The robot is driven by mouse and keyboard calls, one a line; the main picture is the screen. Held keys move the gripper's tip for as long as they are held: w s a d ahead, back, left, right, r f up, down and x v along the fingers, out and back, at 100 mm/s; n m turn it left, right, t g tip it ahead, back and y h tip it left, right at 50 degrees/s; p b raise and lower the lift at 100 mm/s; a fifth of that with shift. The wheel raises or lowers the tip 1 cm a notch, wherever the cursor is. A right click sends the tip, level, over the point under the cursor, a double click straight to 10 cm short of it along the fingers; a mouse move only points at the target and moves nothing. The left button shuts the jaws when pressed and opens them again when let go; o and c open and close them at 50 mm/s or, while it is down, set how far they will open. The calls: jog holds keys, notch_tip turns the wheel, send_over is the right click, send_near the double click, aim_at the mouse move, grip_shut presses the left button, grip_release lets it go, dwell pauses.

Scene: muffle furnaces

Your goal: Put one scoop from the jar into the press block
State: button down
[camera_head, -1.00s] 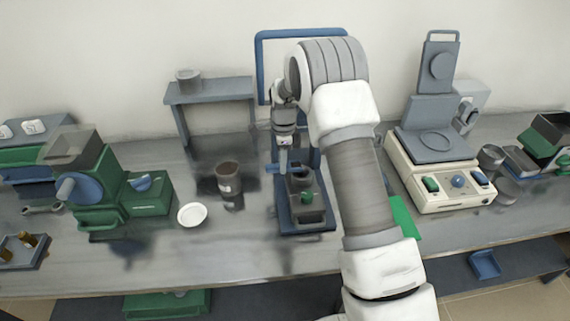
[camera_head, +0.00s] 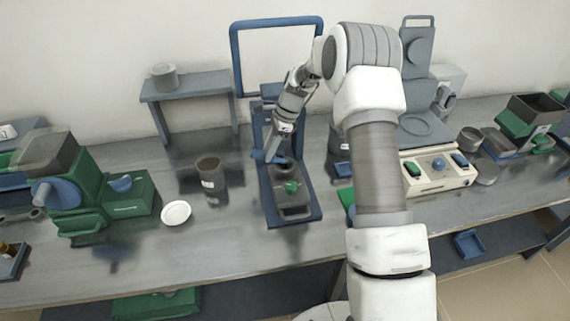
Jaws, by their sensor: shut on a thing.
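The jar (camera_head: 209,174) is a dark brown, open-topped pot with a pale label, standing on the bench left of the press. The press block is likely the grey block (camera_head: 294,203) with a green knob on the blue base plate. My gripper (camera_head: 279,152) is just above and behind this block, pointing down and tilted. It is shut on a small blue piece (camera_head: 265,156), likely the scoop's handle. The scoop's bowl and any contents are too small to make out. I cannot tell whether the scoop touches the block.
A blue frame (camera_head: 233,65) rises behind my gripper. A white dish (camera_head: 176,213) lies left of the press, near a green machine (camera_head: 128,192). A grey stand (camera_head: 195,85) is at the back. A cream machine (camera_head: 440,176) stands right, partly behind my arm.

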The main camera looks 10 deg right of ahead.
jog(key=shift+r, duration=0.15)
jog(key=shift+d+y, duration=0.1)
jog(key=shift+y, duration=0.2)
jog(key=shift+d+r+y, duration=0.1)
jog(key=shift+d+y, duration=0.3)
jog(key=shift+y, duration=0.3)
jog(key=shift+d+r+y, duration=0.1)
jog(key=shift+r+y, duration=0.15)
jog(key=shift+y, duration=0.15)
jog(key=shift+d+y+b, duration=0.45)
jog(key=shift+d+y, duration=0.1)
jog(key=shift+y, duration=0.25)
jog(key=shift+d+r+y, duration=0.1)
jog(key=shift+r+y, duration=0.15)
jog(key=shift+y, duration=0.05)
